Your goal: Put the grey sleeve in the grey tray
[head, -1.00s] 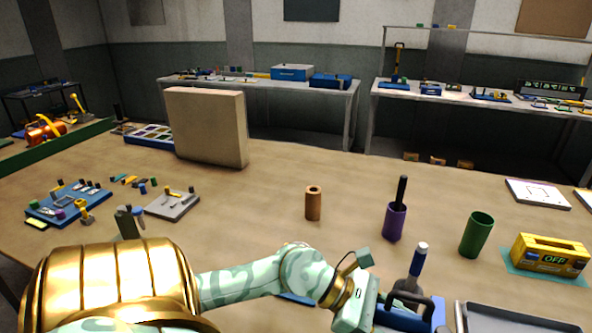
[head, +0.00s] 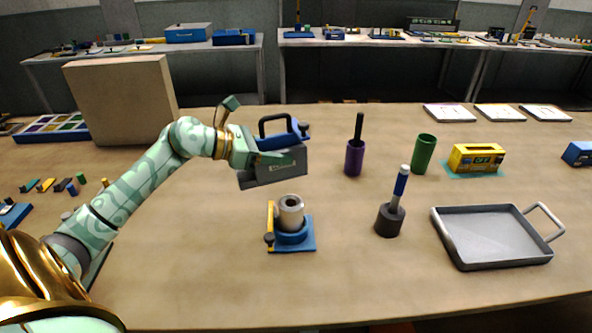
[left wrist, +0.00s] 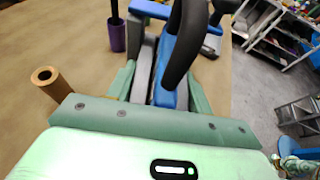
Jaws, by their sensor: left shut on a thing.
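The grey sleeve (head: 291,208) stands upright in a blue fixture (head: 292,247) with a yellow side post, near the middle of the table in the head view. The grey tray (head: 490,236) lies to its right, empty, with a handle at its right end. My left gripper (head: 271,158) is shut on a blue and grey block (head: 276,174) with an arched black handle, beyond the sleeve. In the left wrist view the block (left wrist: 167,94) sits between the fingers. My right gripper is not in view.
A dark holder with a blue-handled tool (head: 389,219) stands between sleeve and tray. A purple cup (head: 355,158), green cup (head: 424,154) and yellow box (head: 476,158) stand farther back. A copper tube (left wrist: 50,83) shows in the left wrist view.

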